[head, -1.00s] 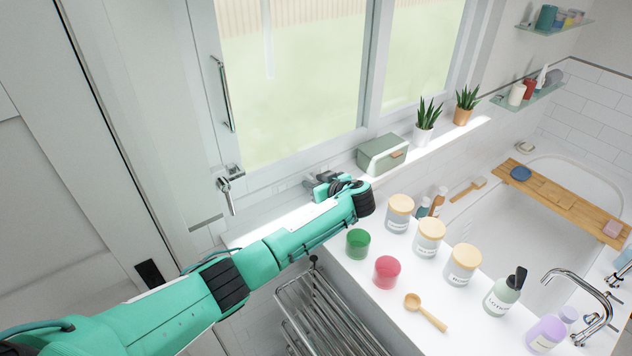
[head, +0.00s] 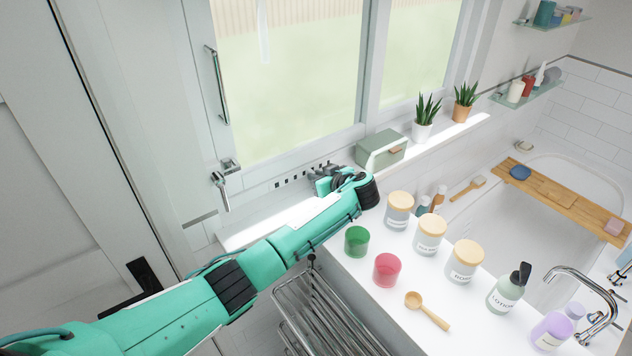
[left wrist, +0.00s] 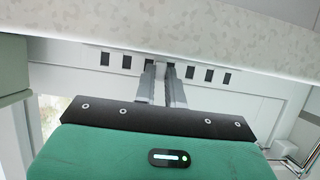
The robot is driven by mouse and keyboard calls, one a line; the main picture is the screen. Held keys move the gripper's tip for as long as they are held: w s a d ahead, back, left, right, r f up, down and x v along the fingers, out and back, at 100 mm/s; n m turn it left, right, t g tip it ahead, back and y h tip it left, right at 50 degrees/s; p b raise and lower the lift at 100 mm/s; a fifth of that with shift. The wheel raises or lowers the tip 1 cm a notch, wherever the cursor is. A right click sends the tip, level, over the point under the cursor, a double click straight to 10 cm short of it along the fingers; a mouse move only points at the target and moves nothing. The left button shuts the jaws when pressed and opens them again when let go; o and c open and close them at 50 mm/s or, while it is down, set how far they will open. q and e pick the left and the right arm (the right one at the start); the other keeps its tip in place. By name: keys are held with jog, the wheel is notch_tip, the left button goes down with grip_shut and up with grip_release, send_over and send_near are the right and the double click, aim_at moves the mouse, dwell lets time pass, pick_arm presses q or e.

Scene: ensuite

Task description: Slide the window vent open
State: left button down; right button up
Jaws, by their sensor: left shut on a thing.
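The window vent (head: 292,181) is a pale strip low on the window frame with a row of small dark slots. In the left wrist view the vent (left wrist: 215,75) runs across behind the fingers, with dark slots on both sides of them. My left gripper (head: 325,180) reaches the vent above the sill. In the left wrist view its two narrow fingers (left wrist: 162,85) are shut on the small vent tab (left wrist: 162,67), which they mostly hide. My right gripper is out of view.
A grey-green box (head: 382,149) stands on the sill close to my left gripper. Two potted plants (head: 422,128) stand farther right. A green cup (head: 357,241), a pink cup (head: 387,270) and lidded jars (head: 430,234) stand on the counter below. A window handle (head: 221,190) hangs at left.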

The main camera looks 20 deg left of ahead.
pick_arm(q)
jog(key=c, duration=1.4)
grip_release()
jog(key=shift+c, duration=0.2)
jog(key=shift+s+d, duration=0.1)
jog(key=shift+d, duration=0.05)
jog(key=b+v, duration=0.5)
jog(key=v, duration=0.8)
jog(key=shift+r, duration=0.3)
jog(key=shift+s, duration=0.1)
